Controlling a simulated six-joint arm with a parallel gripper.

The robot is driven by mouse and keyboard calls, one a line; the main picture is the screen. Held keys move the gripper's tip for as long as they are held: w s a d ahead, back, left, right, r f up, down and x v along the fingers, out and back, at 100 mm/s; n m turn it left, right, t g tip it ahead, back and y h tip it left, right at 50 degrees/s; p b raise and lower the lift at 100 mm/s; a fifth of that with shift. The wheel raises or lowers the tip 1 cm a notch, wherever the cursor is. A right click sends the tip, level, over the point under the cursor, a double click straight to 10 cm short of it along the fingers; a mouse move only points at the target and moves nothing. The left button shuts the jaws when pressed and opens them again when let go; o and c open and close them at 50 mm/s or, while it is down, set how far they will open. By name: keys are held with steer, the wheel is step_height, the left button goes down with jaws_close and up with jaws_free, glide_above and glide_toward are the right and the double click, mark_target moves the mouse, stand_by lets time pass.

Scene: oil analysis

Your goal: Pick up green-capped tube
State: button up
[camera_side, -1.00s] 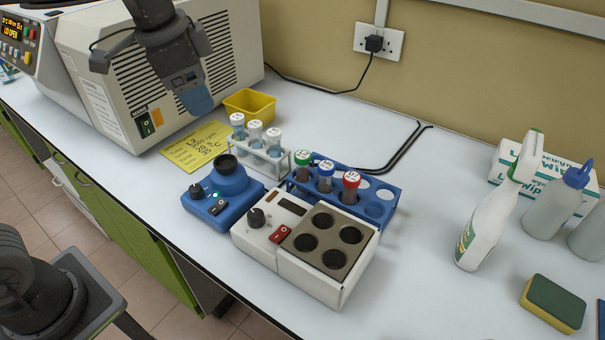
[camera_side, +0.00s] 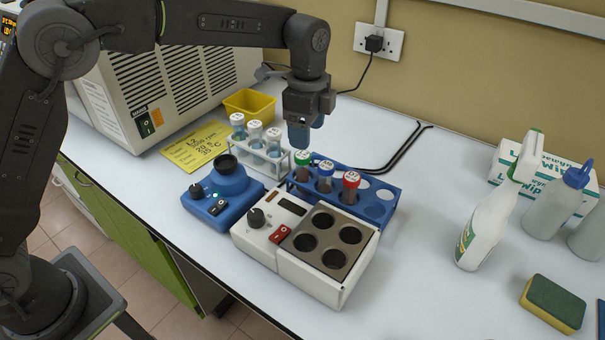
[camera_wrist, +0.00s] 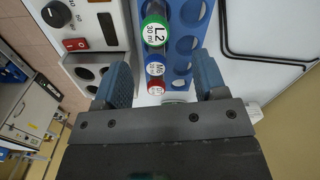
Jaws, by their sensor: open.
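The green-capped tube (camera_side: 302,161) stands upright in the left end of the blue rack (camera_side: 380,208), beside a blue-capped tube (camera_side: 325,176) and a red-capped tube (camera_side: 350,187). My gripper (camera_side: 299,142) is above the green-capped tube, pointing down, its tips just over or behind the cap; I cannot tell the exact gap. In the wrist view my gripper (camera_wrist: 162,75) is open and empty. The green cap (camera_wrist: 154,31), labelled L2, lies beyond the fingertips, while the blue cap (camera_wrist: 155,69) and red cap (camera_wrist: 156,87) appear between the fingers.
A white rack (camera_side: 284,165) with several white-capped tubes stands close left. A white block heater (camera_side: 260,240) with empty wells is in front, with a blue mixer (camera_side: 215,205) beside it. A yellow bin (camera_side: 249,104) is behind. A spray bottle (camera_side: 488,225) stands right.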

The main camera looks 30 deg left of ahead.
mark_target(302, 155)
step_height(302, 155, down, 3)
steer(key=shift+f, duration=0.1)
steer(key=shift+s+a+f, duration=0.15)
steer(key=shift+f, duration=1.2)
steer(key=shift+s+a+f, duration=0.15)
steer(key=shift+f, duration=1.2)
steer(key=c, duration=1)
step_height(302, 155, up, 10)
steer(key=shift+r, duration=0.1)
